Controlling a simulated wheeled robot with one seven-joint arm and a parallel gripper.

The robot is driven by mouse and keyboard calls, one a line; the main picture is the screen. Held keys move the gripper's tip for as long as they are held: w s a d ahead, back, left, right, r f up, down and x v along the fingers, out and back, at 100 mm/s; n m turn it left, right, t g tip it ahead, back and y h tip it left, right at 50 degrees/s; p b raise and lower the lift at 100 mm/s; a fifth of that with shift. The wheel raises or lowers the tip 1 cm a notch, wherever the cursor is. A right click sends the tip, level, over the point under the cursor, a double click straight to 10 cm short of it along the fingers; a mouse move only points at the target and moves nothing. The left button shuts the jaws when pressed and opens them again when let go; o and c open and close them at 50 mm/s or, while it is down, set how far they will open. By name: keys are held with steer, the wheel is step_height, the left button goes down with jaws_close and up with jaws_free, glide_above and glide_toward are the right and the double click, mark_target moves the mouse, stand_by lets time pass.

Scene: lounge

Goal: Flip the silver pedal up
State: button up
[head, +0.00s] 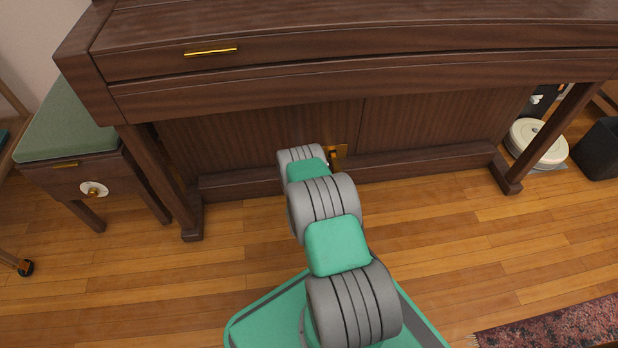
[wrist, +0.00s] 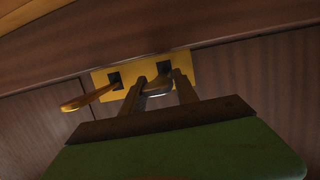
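In the wrist view, a brass plate (wrist: 141,73) with two dark slots is set in the piano's lower panel; part of it shows in the head view (head: 341,151). The silver pedal (wrist: 157,89) comes out of the right slot. A gold pedal (wrist: 88,98) sticks out of the left slot. My gripper (wrist: 157,81) has its fingers apart, one on each side of the silver pedal's visible part. I cannot tell whether either finger touches it. The pedal's near end is partly hidden by the gripper. In the head view my arm hides the gripper and the pedals.
The brown upright piano (head: 420,70) overhangs my arm, with legs at both sides and a low rail (head: 430,160) along the bottom. A green-topped stool (head: 65,120) stands left. A round white device (head: 537,143) sits right. The wood floor (head: 470,240) in front is mostly clear.

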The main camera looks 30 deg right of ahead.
steer(key=o, duration=0.4)
steer(key=shift+s, duration=0.1)
steer(key=p+v, duration=0.4)
steer(key=v, duration=0.3)
steer(key=shift+s+a, duration=0.25)
steer(key=shift+s, duration=0.05)
